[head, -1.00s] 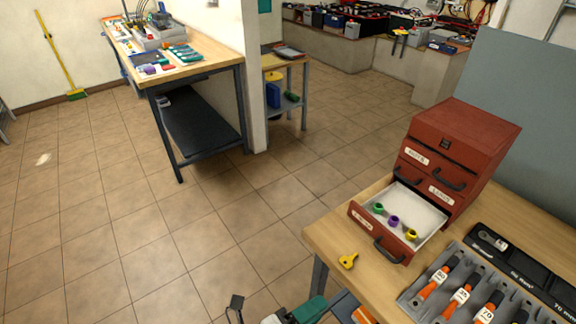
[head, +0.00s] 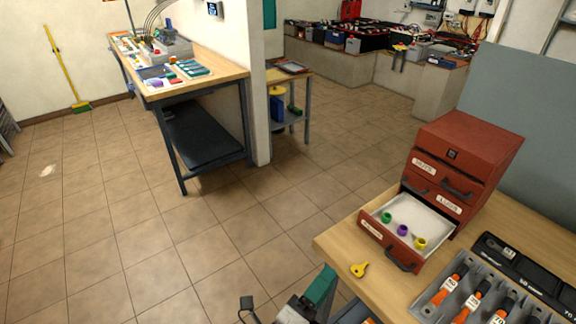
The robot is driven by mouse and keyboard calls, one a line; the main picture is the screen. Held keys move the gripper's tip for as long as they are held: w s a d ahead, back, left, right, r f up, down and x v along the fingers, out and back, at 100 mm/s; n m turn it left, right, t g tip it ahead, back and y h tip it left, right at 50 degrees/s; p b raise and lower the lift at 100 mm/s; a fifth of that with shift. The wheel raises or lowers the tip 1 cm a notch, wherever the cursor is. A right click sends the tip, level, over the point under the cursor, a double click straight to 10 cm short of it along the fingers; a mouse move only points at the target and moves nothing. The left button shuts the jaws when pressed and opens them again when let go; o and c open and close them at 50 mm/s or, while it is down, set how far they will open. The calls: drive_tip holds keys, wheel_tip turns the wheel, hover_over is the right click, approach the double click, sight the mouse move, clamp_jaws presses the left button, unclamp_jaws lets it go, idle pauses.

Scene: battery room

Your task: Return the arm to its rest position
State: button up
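Part of my arm (head: 305,300) shows at the bottom edge of the head view, a grey body with a teal panel, left of the wooden workbench (head: 335,243). No gripper fingers can be made out, and I see nothing held. A small dark piece on a thin stem shows to its left; I cannot tell what it is. On the workbench, a red drawer cabinet (head: 468,145) has its lowest drawer (head: 388,250) pulled out. Green (head: 387,217), purple (head: 402,230) and yellow (head: 420,243) pieces lie in the drawer. A yellow key-like piece (head: 359,270) lies on the bench in front.
A grey tray (head: 420,300) of orange-handled tools and a black case (head: 520,262) lie on the bench. Another bench (head: 215,78) stands back left by a wall end, with a small side table (head: 290,80) behind. The tiled floor (head: 110,220) between is clear.

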drive_tip(key=w+a+r+n+t+y, duration=0.1)
drive_tip(key=w+r+n+t+y, duration=0.3)
drive_tip(key=r+n+t+y, duration=0.75)
drive_tip(key=s+d+f+n+g+y, duration=0.3)
drive_tip(key=s+f+n+g, duration=0.1)
drive_tip(key=f+n+g, duration=0.5)
drive_tip(key=s+d+f+n+g+y, duration=0.35)
drive_tip(key=f+n+g, duration=0.4)
drive_tip(key=f, duration=0.35)
drive_tip(key=s+d+f+m+g+h, duration=0.1)
drive_tip(key=s+d+f+g+h, duration=0.2)
drive_tip(key=s+d, duration=0.4)
drive_tip(key=s+d+f+m+g+h, duration=0.1)
drive_tip(key=s+d+f+g+h, duration=0.2)
drive_tip(key=s, duration=1)
drive_tip(key=d+g, duration=0.3)
drive_tip(key=d, duration=0.2)
drive_tip(key=shift+d, duration=0.25)
